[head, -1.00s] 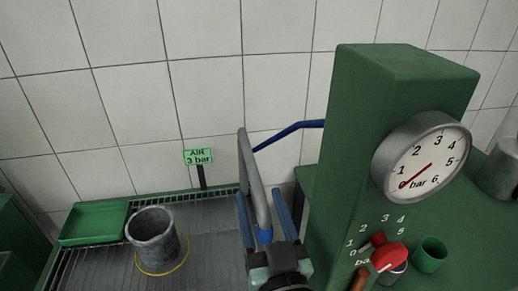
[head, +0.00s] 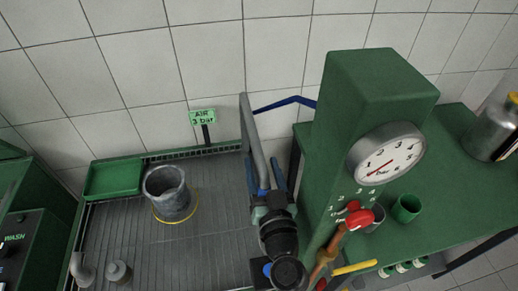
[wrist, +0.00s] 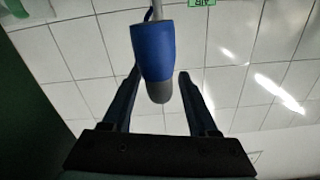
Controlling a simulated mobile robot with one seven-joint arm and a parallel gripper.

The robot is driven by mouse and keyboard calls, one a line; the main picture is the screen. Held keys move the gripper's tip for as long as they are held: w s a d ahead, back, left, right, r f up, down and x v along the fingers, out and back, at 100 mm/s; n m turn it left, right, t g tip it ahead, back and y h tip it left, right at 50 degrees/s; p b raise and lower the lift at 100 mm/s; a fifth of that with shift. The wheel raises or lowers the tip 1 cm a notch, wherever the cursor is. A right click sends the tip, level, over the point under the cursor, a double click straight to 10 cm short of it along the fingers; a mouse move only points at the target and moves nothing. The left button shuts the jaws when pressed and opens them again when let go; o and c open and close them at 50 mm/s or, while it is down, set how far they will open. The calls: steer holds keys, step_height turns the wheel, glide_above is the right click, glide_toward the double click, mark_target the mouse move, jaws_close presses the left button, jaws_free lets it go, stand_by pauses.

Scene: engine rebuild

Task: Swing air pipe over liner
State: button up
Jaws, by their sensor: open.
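The air pipe (head: 255,140) is a grey tube that stands up at the right end of the wash tray. Its blue grip (wrist: 153,48) with a grey tip fills the middle of the wrist view. The liner (head: 166,193), a grey open-topped cylinder, stands upright on the tray inside a yellow ring, left of the pipe. My gripper (head: 262,165) is open, with one finger on each side of the pipe's lower end.
A green column with a gauge (head: 387,154) and a red knob (head: 358,219) stands close right of my gripper. A green dish (head: 114,180) lies left of the liner. A sign (head: 203,116) reads "AIR 3 bar". The tray between pipe and liner is clear.

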mark_target(259, 156)
steer(key=shift+w+a, duration=0.25)
steer(key=shift+w, duration=0.65)
steer(key=shift+w+a, duration=0.2)
steer(key=shift+w, duration=0.7)
jaws_close()
steer(key=shift+d, duration=0.1)
